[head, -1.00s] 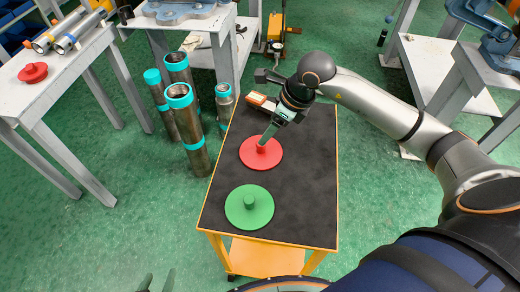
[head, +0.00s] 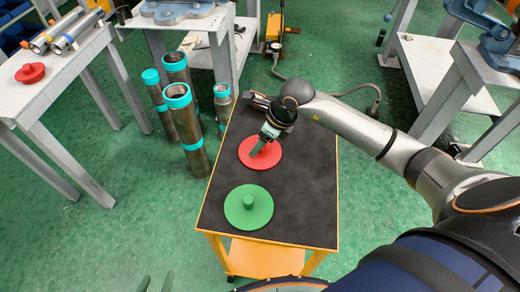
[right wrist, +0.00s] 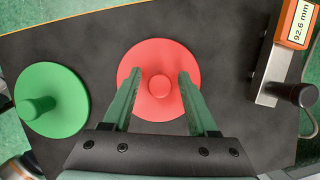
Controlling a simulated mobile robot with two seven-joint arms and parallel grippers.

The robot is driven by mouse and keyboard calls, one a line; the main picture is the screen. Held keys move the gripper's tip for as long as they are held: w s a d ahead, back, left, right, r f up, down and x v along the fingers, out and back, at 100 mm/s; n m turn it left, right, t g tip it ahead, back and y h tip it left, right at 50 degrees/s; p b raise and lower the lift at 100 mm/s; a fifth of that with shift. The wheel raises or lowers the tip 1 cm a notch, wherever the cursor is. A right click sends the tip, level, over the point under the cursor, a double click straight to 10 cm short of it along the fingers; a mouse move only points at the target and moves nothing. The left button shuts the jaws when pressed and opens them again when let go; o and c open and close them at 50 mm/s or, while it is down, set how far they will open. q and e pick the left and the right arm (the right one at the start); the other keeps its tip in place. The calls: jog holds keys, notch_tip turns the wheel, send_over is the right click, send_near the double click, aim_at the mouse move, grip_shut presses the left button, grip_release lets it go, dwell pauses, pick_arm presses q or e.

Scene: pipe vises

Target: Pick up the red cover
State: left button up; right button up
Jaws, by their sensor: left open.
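The red cover (head: 272,158), a round disc with a central knob, lies flat on the black top of the yellow cart. My right gripper (head: 255,153) is over it, partly hiding it and its knob in the head view. In the right wrist view, the right gripper (right wrist: 159,75) is open, with its fingers on either side of the red cover's knob (right wrist: 160,85). I cannot tell whether they touch the cover. My left gripper (head: 156,279) is open and empty at the bottom edge of the head view, over the green floor.
A green cover (head: 249,207) lies nearer on the cart. A measuring tool (right wrist: 296,30) reading 92.6 mm lies beside the red cover. Another red cover (head: 30,73) rests on the left table. Several pipes (head: 186,125) stand left of the cart. The cart's front right is clear.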

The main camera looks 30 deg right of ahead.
grip_shut()
jog(key=shift+r, duration=0.15)
dwell(0.4)
jog(key=shift+r, duration=0.5)
jog(key=s+d+r, duration=0.7)
jog(key=d+r, duration=0.4)
jog(key=d, duration=0.1)
jog(key=shift+r, duration=0.4)
